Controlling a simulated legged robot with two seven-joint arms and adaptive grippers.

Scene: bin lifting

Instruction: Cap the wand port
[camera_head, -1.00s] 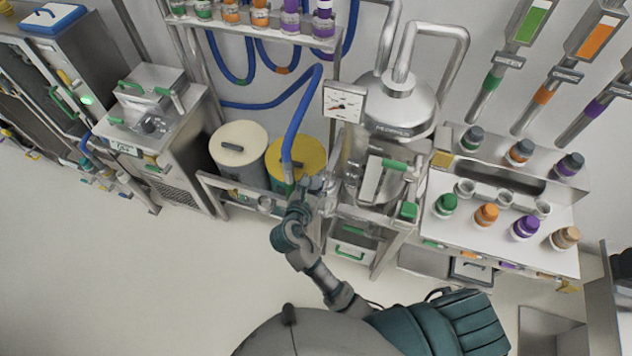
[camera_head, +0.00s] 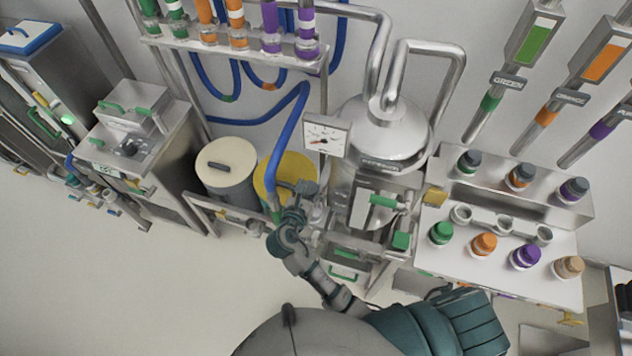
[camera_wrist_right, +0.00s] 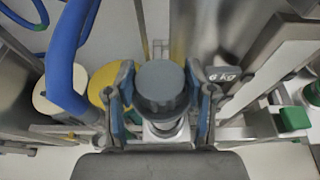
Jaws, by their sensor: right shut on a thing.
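My right gripper (camera_head: 300,196) is in front of the steel vessel (camera_head: 384,132), just right of the blue hose's lower end. In the right wrist view the gripper (camera_wrist_right: 162,100) is shut on a dark grey round cap (camera_wrist_right: 160,85), one blue-padded finger on each side. A pale metal ring (camera_wrist_right: 164,130) shows just below the cap; I cannot tell whether they touch. The blue hose (camera_head: 287,137) ends in a green fitting (camera_head: 277,216) beside the gripper. I cannot clearly make out the wand port. My left gripper is not in view.
A cream-lidded drum (camera_head: 226,165) and a yellow-lidded drum (camera_head: 285,176) stand behind and left of the gripper. A gauge (camera_head: 326,137) is above it. A shelf of capped bottles (camera_head: 500,262) stands right. Open floor (camera_head: 120,285) lies left.

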